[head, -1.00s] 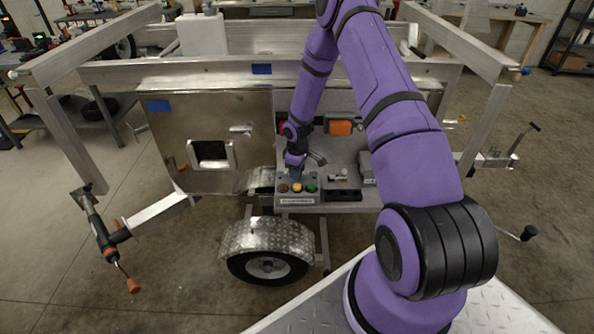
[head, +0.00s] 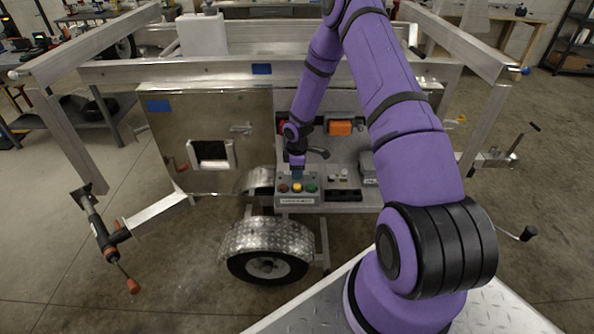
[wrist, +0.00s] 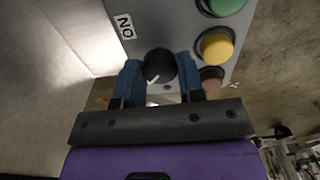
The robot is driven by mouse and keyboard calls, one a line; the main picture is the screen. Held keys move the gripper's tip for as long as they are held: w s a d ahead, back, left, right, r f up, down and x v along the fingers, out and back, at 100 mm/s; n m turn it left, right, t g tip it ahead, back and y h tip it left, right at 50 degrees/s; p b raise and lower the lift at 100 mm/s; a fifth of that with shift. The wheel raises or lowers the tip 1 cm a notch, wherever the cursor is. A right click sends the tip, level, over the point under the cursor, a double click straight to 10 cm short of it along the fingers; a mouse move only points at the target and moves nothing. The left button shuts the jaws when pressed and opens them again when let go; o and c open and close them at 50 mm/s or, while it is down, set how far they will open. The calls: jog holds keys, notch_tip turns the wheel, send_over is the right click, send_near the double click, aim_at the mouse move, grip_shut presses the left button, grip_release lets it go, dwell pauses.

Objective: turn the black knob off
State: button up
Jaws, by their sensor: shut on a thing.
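The black knob (wrist: 158,64) sits on a grey control box (wrist: 185,22) in the wrist view. A white mark shows on the knob, on the side towards my gripper. My gripper (wrist: 160,78) has its blue fingers on either side of the knob and is shut on it. An "ON" label (wrist: 124,26) is on the box beside the knob. In the head view my gripper (head: 297,174) is at the top of the control box (head: 284,201); the knob is hidden there.
A yellow button (wrist: 215,46), a green button (wrist: 226,4) and a reddish button (wrist: 211,77) are close to the knob. In the head view an orange box (head: 340,128) is above right. The trailer's wheel (head: 268,268) is below.

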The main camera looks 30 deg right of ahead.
jog(key=o, duration=0.9)
jog(key=shift+r, duration=0.1)
notch_tip(320, 180, up, 11)
jog(key=shift+f, duration=0.2)
dwell(0.3)
